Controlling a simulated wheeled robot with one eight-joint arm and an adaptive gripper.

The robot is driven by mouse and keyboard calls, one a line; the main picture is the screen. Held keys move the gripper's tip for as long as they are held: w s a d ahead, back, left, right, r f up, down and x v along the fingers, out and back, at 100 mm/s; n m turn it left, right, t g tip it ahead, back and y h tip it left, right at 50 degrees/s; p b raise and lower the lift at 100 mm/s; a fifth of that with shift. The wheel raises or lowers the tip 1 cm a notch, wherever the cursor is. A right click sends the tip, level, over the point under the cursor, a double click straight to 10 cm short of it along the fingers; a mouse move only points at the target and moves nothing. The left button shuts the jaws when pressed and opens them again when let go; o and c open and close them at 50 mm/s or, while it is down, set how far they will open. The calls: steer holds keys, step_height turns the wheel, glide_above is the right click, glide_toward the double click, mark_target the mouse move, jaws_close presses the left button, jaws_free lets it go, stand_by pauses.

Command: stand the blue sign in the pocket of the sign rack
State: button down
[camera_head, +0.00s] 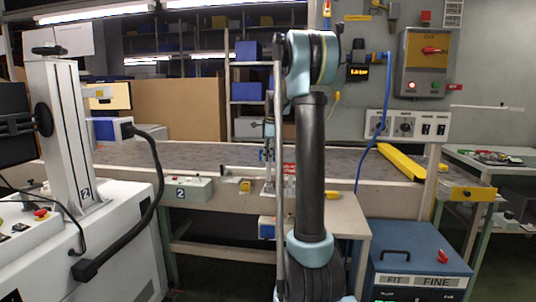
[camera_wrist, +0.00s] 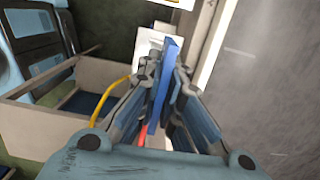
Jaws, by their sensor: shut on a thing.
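In the wrist view my gripper (camera_wrist: 166,72) is shut on the blue sign (camera_wrist: 166,62), a thin blue plate seen nearly edge-on between the two fingers. The sign stands out beyond the fingertips. A white piece (camera_wrist: 147,42) shows just behind the fingertips; I cannot tell whether it is part of the sign rack. In the head view my arm stands in the middle and hides most of my gripper and what it holds. I cannot make out the rack's pocket in either view.
The grey conveyor (camera_head: 225,158) runs across behind my arm, with a yellow bar (camera_head: 400,162) at its right. A white machine (camera_head: 120,240) stands left, a blue cabinet (camera_head: 418,262) right. A yellow cable (camera_wrist: 108,98) curves beside my gripper.

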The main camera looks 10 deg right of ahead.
steer(key=shift+f, duration=0.55)
glide_above(268, 180)
steer(key=w, duration=0.1)
steer(key=shift+d+f, duration=0.1)
steer(key=shift+f, duration=2.15)
stand_by(1.3)
steer(key=c, duration=1.7)
jaws_free()
steer(key=shift+r, duration=0.15)
steer(key=r, duration=0.4)
steer(key=d+r, duration=0.1)
steer(key=r, duration=0.6)
steer(key=shift+s+d+r, duration=0.15)
steer(key=shift+d+r, duration=0.05)
steer(key=shift+r, duration=0.1)
